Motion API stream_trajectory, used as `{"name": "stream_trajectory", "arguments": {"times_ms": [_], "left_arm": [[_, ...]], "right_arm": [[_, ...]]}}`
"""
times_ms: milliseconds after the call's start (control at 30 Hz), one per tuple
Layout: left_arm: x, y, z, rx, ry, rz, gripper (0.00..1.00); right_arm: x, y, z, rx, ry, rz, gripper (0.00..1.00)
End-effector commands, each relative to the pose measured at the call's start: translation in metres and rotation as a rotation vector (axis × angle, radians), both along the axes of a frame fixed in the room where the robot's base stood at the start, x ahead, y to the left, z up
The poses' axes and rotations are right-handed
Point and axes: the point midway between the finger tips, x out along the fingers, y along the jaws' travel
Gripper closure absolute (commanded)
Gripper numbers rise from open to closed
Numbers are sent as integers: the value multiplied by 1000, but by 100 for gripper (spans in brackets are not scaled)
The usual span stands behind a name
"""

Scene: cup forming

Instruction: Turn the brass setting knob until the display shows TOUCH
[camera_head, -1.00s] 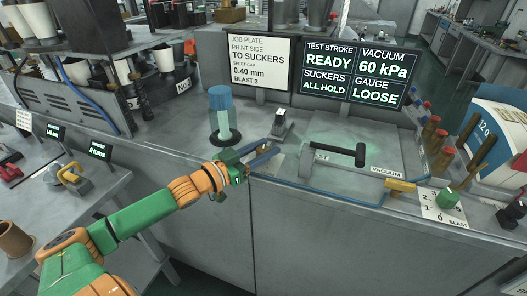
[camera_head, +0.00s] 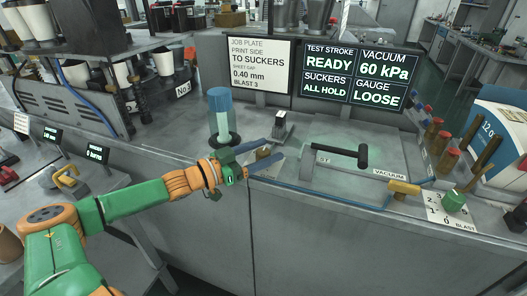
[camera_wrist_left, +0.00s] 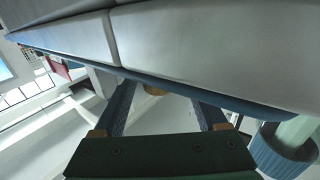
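The display (camera_head: 357,76) stands at the back right and reads READY, 60 kPa, ALL HOLD and, under GAUGE, LOOSE. My left gripper (camera_head: 275,150) is open at the front edge of the grey bench top, its two blue fingers pointing right. A small brass-coloured piece (camera_head: 263,154), likely the setting knob, shows between the fingers. In the left wrist view a round brass piece (camera_wrist_left: 153,90) shows between the spread fingers (camera_wrist_left: 167,98), close to the bench's blue edge. It is mostly hidden, and I cannot tell whether the fingers touch it. My right gripper is not in view.
A blue-capped clear cylinder (camera_head: 220,113) stands just behind my left gripper. A small dark-topped block (camera_head: 280,125) is beyond the fingers. A black-handled lever (camera_head: 345,151), a yellow handle (camera_head: 404,187) and a green knob (camera_head: 453,200) lie to the right.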

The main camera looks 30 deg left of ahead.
Motion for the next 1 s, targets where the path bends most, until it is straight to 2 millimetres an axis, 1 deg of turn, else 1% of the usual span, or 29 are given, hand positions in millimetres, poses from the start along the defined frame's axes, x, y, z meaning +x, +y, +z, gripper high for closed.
{"name": "stream_trajectory", "arguments": {"times_ms": [233,367,567,700,800,900,1000], "left_arm": [[0,0,0,0,1,0,26],[-4,1,1,0,4,0,26],[-21,8,3,-2,8,1,26],[-38,17,6,-2,7,3,26],[-51,22,4,-2,6,3,26],[-61,26,3,-1,4,2,26],[-65,27,1,1,2,1,26]], "right_arm": [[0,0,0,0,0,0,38],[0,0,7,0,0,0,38],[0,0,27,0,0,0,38],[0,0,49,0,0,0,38],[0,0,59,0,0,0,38],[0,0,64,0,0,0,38],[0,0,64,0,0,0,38]]}}
